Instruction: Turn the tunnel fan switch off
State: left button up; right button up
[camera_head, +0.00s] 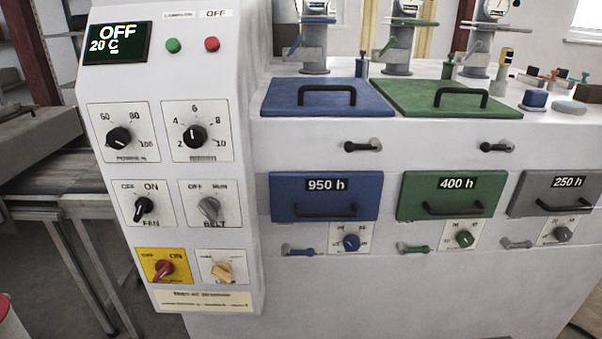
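The fan switch (143,208) is a black rotary knob on a white plate marked OFF, ON and FAN. It sits on the left side of the white control panel, in the row below the power dial. Its handle is tilted up and to the right, which looks to be toward ON. Nothing covers it. Neither of my grippers is in view.
The panel also holds a display (117,43) reading OFF and 20 C, a grey belt switch (209,210), a power dial (119,138), a red switch (163,270) on yellow and a yellow knob (223,271). The space before the panel is clear.

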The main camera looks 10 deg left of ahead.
aim_at(143, 205)
jog(key=u, duration=1.35)
